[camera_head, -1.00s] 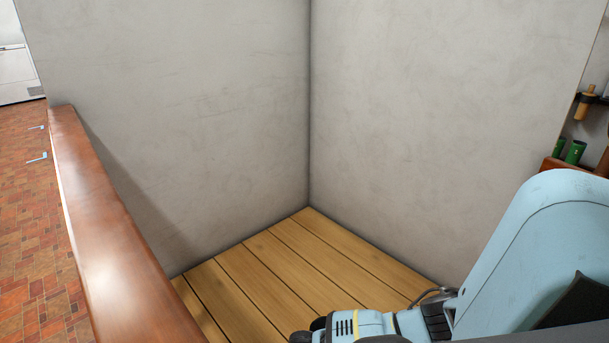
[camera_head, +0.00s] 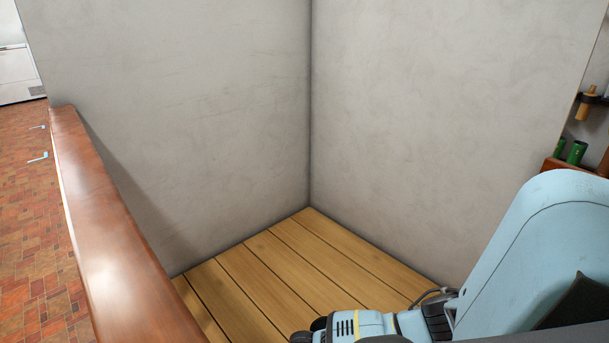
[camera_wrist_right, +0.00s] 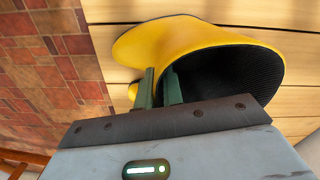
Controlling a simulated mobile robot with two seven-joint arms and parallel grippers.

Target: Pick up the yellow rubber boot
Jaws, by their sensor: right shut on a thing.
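In the right wrist view, the yellow rubber boot (camera_wrist_right: 188,40) lies against light wooden planks, with its dark, ribbed opening facing my gripper. My right gripper (camera_wrist_right: 160,88) is shut on the wall of the boot's shaft near the rim. One green finger is inside the opening and the other is outside on the yellow surface. The lower part of the boot is partly hidden. The head view shows my right arm at the bottom right, but not the boot. My left gripper is not in view.
Pale walls (camera_head: 420,120) meet in a corner behind the wooden plank floor (camera_head: 290,265). A polished wooden ledge (camera_head: 115,240) runs along the left, with red-brown tiles (camera_head: 30,220) beyond it. Green cylinders (camera_head: 575,152) stand on a shelf at the right edge.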

